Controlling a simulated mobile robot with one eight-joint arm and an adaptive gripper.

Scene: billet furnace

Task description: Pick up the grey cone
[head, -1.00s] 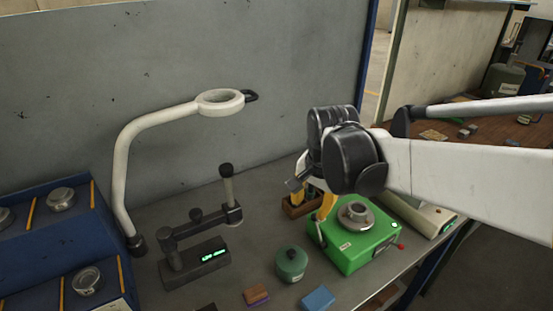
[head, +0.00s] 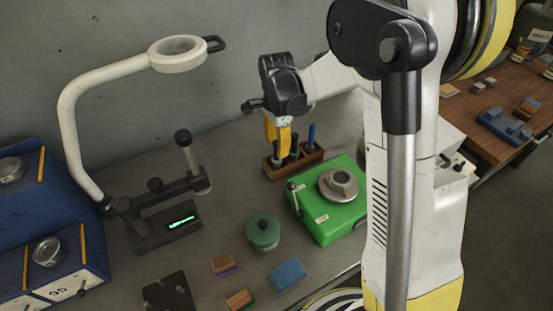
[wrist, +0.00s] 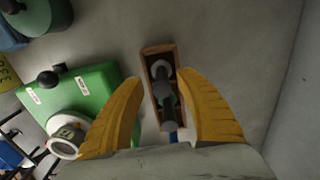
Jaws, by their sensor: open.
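A wooden holder (wrist: 146,72) lies between my yellow fingertips in the wrist view; it also shows on the bench in the head view (head: 312,157). A grey rounded piece (wrist: 161,69) sits in its upper end and may be the grey cone; its full shape is not clear. A dark upright piece (wrist: 167,110) and a blue one (wrist: 173,137) stand in the same holder. My gripper (head: 281,148) is open, pointing down over the holder, fingers spread to either side of it. In the head view my fingers hide part of the holder's left end.
A green device (head: 325,218) with a round metal top stands close in front of the holder. A white ring lamp (head: 178,53) overhangs the left side.

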